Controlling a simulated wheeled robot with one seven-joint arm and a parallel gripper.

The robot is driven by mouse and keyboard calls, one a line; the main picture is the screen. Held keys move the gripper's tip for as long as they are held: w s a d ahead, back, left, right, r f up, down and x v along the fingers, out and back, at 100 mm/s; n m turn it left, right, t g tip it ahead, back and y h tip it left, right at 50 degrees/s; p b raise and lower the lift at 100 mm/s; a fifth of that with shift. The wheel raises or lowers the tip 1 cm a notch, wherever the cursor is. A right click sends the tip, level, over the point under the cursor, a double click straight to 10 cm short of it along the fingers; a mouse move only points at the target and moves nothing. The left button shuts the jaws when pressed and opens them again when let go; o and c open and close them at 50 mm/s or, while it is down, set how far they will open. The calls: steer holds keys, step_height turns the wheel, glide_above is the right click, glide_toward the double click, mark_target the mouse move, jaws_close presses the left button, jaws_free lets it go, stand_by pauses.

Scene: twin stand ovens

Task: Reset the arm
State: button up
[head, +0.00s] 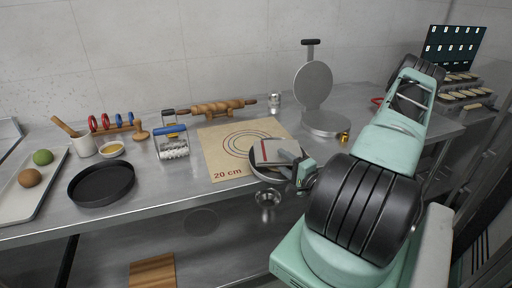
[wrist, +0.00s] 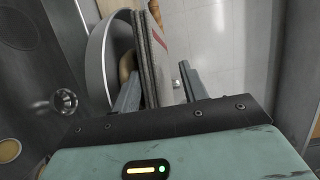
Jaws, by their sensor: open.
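My arm reaches in from the right in the head view, and my gripper (head: 298,163) is low over the front edge of the steel counter (head: 225,188). My gripper (wrist: 162,88) is open in the wrist view, with its two grey fingers apart. A flat pale piece with a red stripe (wrist: 160,45) shows between or just beyond the fingers; I cannot tell whether they touch it. In the head view this pale piece (head: 272,151) is beside the fingers, over a round grey pan (head: 256,172) that is partly hidden.
A flat mat marked 20 cm (head: 225,165) lies left of my gripper. A black pan (head: 100,184), a wheeled roller (head: 172,145), rolling pins (head: 215,108) and an open round press (head: 325,120) stand on the counter. A small metal cup (head: 268,198) is near the front edge.

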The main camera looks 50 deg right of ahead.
step_height(320, 180, up, 5)
steer(key=p, duration=0.5)
stand_by(0.4)
